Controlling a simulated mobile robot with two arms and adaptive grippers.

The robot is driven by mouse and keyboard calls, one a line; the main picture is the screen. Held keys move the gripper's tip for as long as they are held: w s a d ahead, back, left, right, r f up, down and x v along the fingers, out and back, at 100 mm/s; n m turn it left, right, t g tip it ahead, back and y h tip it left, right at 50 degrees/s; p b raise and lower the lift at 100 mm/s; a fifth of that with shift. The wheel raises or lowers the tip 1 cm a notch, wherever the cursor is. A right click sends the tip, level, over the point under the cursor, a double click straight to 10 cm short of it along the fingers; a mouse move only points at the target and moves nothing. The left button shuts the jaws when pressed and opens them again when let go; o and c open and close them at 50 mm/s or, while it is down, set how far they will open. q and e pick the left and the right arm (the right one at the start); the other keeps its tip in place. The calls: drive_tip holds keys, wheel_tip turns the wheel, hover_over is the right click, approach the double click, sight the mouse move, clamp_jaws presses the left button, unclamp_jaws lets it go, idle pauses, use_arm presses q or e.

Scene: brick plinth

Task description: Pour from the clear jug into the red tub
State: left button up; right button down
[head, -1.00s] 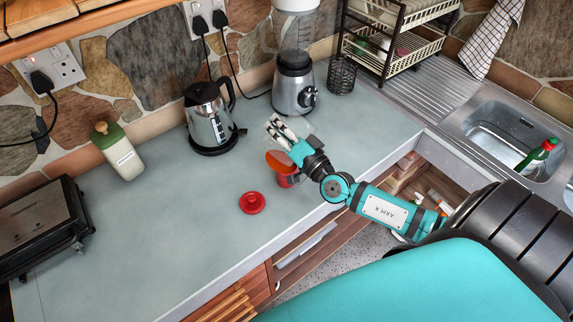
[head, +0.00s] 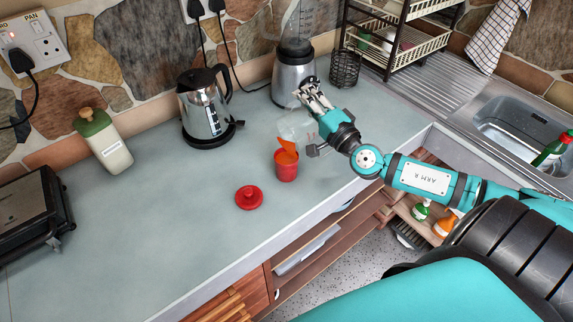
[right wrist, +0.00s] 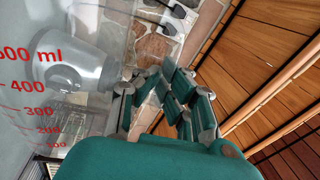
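The clear jug (head: 295,127) is tilted above the red tub (head: 287,172), held off the counter, with orange liquid (head: 287,147) at its low side. The tub stands upright on the counter, with orange showing at its mouth. My right gripper (head: 313,98) is beside the jug and appears shut on it; the exact contact is hidden. In the right wrist view the jug's wall with red volume marks (right wrist: 35,110) fills the left side, beside the fingers (right wrist: 172,88). My left gripper is not in view.
A red lid (head: 249,198) lies left of the tub. A kettle (head: 205,110), a bottle with a green cap (head: 105,145) and a blender (head: 293,75) stand toward the wall. A sink (head: 520,125) is at the right. The counter's left middle is clear.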

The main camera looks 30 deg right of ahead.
drive_tip(key=d+f+m+b, duration=0.1)
drive_tip(key=b, duration=0.1)
drive_tip(key=d+f+m+b, duration=0.1)
drive_tip(key=d+m+b, duration=0.1)
drive_tip(key=d+f+m+h+b, duration=0.1)
drive_tip(key=shift+d+b, duration=0.2)
drive_tip(key=shift+b, duration=0.2)
drive_tip(key=d+f+m+h+b, duration=0.1)
drive_tip(key=d+f+m+b, duration=0.1)
drive_tip(key=d+f+m, duration=0.2)
drive_tip(key=d+f+m+g+b, duration=0.1)
drive_tip(key=d+f+m+b, duration=0.1)
drive_tip(key=d+f+m, duration=0.2)
drive_tip(key=d+f+m+h+b, duration=0.1)
drive_tip(key=d+f+m, duration=0.3)
drive_tip(key=m, duration=0.4)
drive_tip(key=shift+w+d+f+m+g+h+b, duration=0.2)
drive_tip(key=shift+d+f+m+g+h+b, duration=0.1)
drive_tip(key=shift+d+f+g+b, duration=0.15)
drive_tip(key=shift+d+f+m, duration=0.25)
drive_tip(key=shift+f+m, duration=0.65)
drive_tip(key=shift+f, duration=0.05)
